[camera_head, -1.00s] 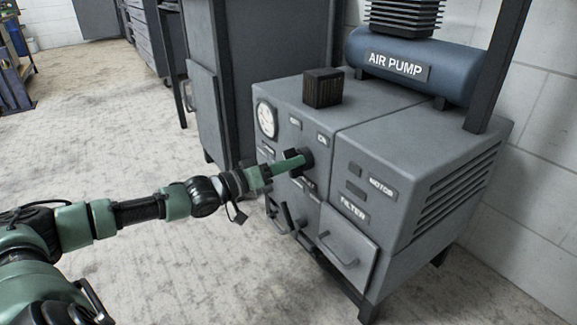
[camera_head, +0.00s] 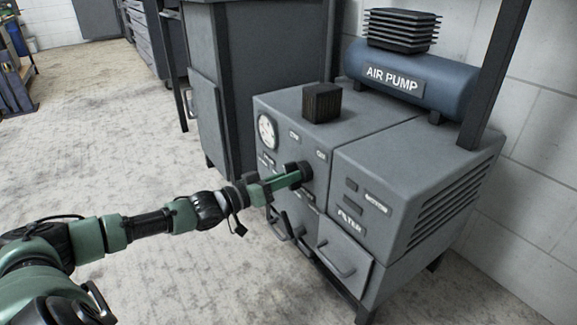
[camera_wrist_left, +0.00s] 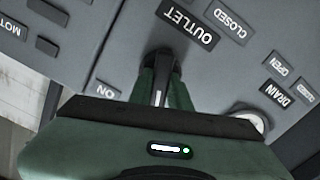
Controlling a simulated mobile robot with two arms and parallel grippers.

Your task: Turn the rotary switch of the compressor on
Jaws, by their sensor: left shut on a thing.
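The compressor (camera_head: 285,112) is a grey cabinet with a blue tank labelled AIR PUMP (camera_head: 392,79) on top. My left gripper (camera_head: 300,173) reaches its front panel from the left. Its green fingers are shut on a dark rotary switch (camera_head: 305,169) on that panel. In the left wrist view, the fingers (camera_wrist_left: 163,88) close around the dark switch (camera_wrist_left: 161,56), and a thin light strip shows between them. An ON label (camera_wrist_left: 106,92) is beside the fingers. They hide most of the switch, so its exact angle cannot be told. My right gripper is not in view.
A round white gauge (camera_head: 267,132) is on the panel's left side. In the left wrist view, OUTLET (camera_wrist_left: 188,24) and DRAIN (camera_wrist_left: 276,94) labels lie close to the gripper. A handled FILTER door (camera_head: 345,250) is below. A dark block (camera_head: 322,103) sits on top. Floor at left is clear.

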